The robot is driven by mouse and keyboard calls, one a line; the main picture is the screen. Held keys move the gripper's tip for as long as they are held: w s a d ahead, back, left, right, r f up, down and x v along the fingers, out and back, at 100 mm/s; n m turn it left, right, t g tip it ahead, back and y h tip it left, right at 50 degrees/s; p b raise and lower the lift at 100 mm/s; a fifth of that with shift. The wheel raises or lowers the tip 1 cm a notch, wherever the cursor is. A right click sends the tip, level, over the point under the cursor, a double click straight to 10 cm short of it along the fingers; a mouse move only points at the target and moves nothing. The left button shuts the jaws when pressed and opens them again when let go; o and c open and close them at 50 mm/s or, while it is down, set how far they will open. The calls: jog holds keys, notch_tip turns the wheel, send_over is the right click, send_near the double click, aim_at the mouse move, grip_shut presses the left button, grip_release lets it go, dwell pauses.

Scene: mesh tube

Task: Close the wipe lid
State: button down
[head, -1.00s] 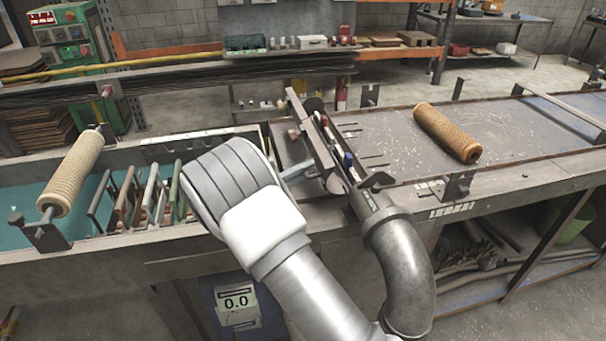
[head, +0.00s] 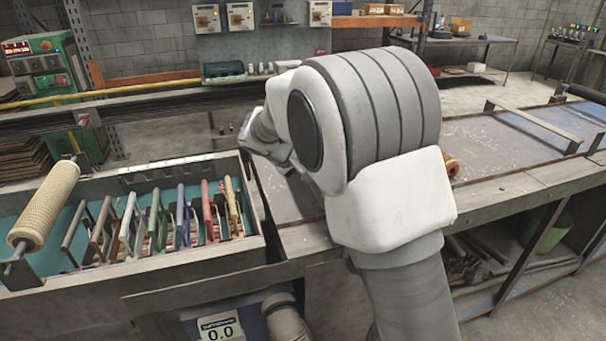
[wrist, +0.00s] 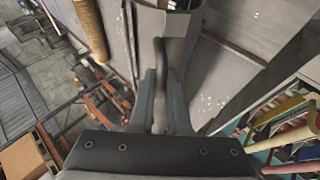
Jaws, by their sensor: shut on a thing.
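In the wrist view my gripper (wrist: 160,76) has its two fingers closed on the sides of a thin grey curved handle (wrist: 160,56). The handle runs up to a grey metal part (wrist: 165,24) with a curved rim at the top of the view. This looks like the wipe lid and its handle, but I cannot tell how far the lid is open. In the head view my large white and grey arm covers the wipe station, and my fingertips are hidden behind it.
A trough (head: 190,258) with several coloured upright frames stands on the left, with a tan mesh roll (head: 45,205) at its left end. Another tan roll (head: 452,167) shows just behind my arm on the bench (head: 500,140). A display box (head: 220,331) sits below.

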jog(key=shift+w+d+r+m+g+y+p, duration=0.15)
jog(key=shift+d+r+g+y+p, duration=0.1)
jog(key=shift+d+y+p, duration=0.25)
jog(key=shift+w+d+r+m+g+y+p, duration=0.15)
jog(key=shift+d+r+y+p, duration=0.05)
jog(key=shift+d+y+p, duration=0.2)
jog(key=d+y+p, duration=0.1)
jog(key=y+p, duration=0.1)
jog(key=d+p, duration=0.1)
jog(key=p, duration=0.1)
jog(key=shift+w+d+f+m+g+y, duration=0.2)
jog(key=shift+w+d+m+g+y, duration=0.1)
jog(key=shift+w+g+y, duration=0.1)
jog(key=shift+w+d+f+g+y+p, duration=0.2)
jog(key=shift+d+f+g+y+p, duration=0.15)
jog(key=shift+d+y+p, duration=0.65)
jog(key=shift+w+d+f+m+g+y+p, duration=0.2)
jog(key=shift+d+f+y, duration=0.15)
jog(key=shift+f, duration=0.15)
jog(key=shift+w+d+f+m+g+y+p, duration=0.1)
jog(key=shift+d+f+y+p, duration=0.1)
jog(key=shift+d+f+y, duration=0.25)
jog(key=shift+s+f, duration=0.1)
jog(key=shift+f, duration=0.1)
jog(key=c, duration=0.9)
grip_release()
jog(key=shift+r, duration=0.1)
